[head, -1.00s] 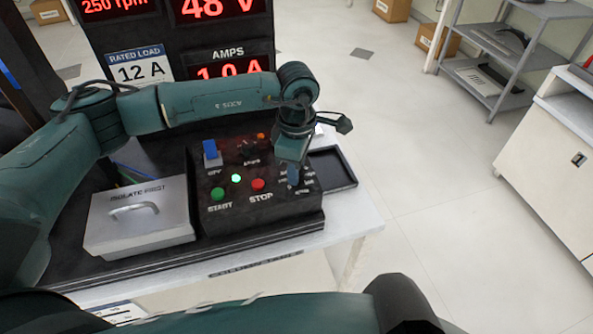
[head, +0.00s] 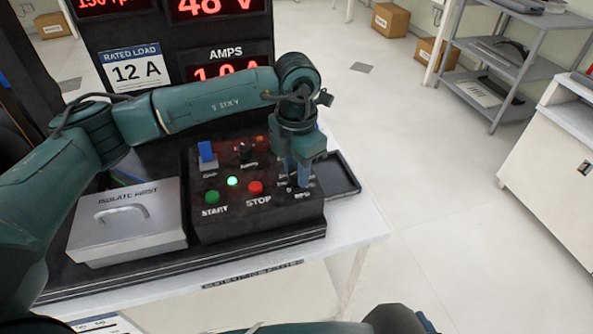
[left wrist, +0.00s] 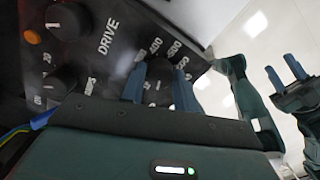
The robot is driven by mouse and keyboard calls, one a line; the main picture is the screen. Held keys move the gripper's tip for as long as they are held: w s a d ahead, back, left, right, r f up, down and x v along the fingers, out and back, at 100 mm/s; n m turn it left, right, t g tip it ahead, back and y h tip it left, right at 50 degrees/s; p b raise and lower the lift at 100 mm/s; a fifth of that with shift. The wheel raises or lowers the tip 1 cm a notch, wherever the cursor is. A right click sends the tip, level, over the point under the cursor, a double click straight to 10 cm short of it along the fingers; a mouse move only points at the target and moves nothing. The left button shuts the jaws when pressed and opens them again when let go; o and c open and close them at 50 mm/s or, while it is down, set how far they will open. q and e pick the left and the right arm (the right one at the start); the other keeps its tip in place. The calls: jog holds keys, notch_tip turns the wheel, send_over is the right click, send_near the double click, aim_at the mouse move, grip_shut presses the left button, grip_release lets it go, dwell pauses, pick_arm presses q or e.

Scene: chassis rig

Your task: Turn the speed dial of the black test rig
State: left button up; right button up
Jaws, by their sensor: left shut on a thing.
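The black test rig (head: 240,222) stands on a white bench, its sloped panel facing me. The speed dial (left wrist: 158,88) is a dark knob with white numbers around it, seen in the left wrist view between two blue fingers. My left gripper (head: 297,178) points down at the panel's right side and is shut on the dial; it shows closer in the left wrist view (left wrist: 160,88). In the head view, the gripper hides the dial. The rpm readout (head: 105,4) is cut by the top edge and seems to read 150. My right gripper (left wrist: 283,73) shows open and empty in the left wrist view.
Left of the dial are the green START button (head: 212,197), red STOP button (head: 255,188) and a blue switch (head: 207,152). A grey lidded box (head: 128,228) stands left of the panel. A black tray (head: 345,186) lies right of it.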

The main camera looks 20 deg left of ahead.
pick_arm(q)
jog(key=n+b, duration=0.1)
jog(key=n, duration=0.3)
jog(key=shift+n, duration=0.4)
dwell(0.4)
jog(key=o, duration=1)
notch_tip(320, 180, up, 13)
jog(key=shift+r+b, duration=0.15)
jog(key=shift+b, duration=0.15)
